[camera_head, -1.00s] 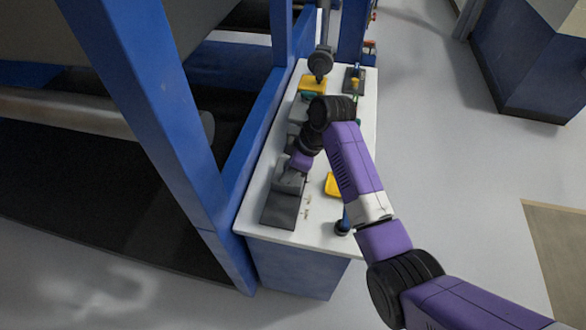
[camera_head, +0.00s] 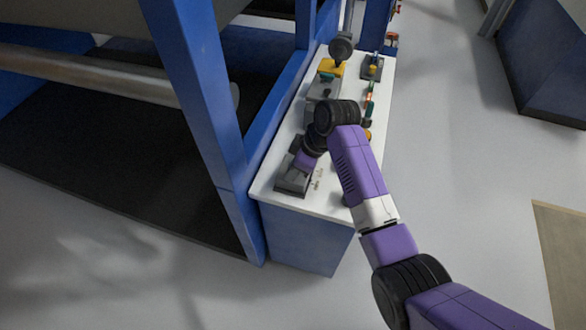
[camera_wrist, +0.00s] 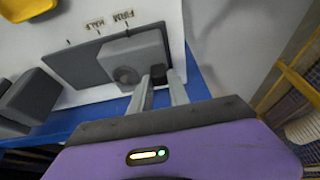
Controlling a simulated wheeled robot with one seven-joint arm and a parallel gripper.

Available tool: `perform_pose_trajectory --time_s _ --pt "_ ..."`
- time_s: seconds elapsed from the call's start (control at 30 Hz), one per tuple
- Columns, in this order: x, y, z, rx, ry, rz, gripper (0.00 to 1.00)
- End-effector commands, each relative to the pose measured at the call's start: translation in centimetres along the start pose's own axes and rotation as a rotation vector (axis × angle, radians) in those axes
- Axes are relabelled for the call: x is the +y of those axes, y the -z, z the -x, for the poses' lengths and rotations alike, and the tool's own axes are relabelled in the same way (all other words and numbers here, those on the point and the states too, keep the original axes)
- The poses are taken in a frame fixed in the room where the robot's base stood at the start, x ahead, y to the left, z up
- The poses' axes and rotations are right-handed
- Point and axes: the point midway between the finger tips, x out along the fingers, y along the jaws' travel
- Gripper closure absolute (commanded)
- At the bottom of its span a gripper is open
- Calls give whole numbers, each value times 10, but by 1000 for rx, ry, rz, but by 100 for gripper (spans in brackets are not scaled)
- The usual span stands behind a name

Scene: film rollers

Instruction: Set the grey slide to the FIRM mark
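The grey slide (camera_wrist: 138,60) is a block with a round face, in the wrist view. It sits at the right end of a dark grey track (camera_wrist: 80,66), close to the FIRM mark (camera_wrist: 124,15); a short line lies between mark and block. The HALF mark (camera_wrist: 91,27) is to its left. My gripper (camera_wrist: 160,76) is at the slide's right side. Its fingers stand a little apart with a small dark part between or just beyond the tips; whether they grip it is unclear. In the head view my wrist hides the fingertips over the track's near end (camera_head: 291,186).
The white table top (camera_head: 335,205) carries other grey and yellow fixtures (camera_head: 331,68) farther back. A blue frame post (camera_head: 205,95) and a roller (camera_head: 100,75) stand to the left. Grey floor is free to the right. A yellow part (camera_wrist: 25,8) shows in the wrist view.

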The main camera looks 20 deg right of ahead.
Motion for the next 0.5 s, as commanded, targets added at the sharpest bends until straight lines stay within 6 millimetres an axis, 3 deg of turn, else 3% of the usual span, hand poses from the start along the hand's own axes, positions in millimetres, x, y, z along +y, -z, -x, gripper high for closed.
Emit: perform_pose_trajectory --time_s 0.03,0.1,0.13,0.5 --pt "1 1 1 2 -2 0 72" --pt "1 0 1 2 -2 0 59" --pt "1 0 1 2 -2 0 56" --pt "1 0 4 1 -1 0 56"
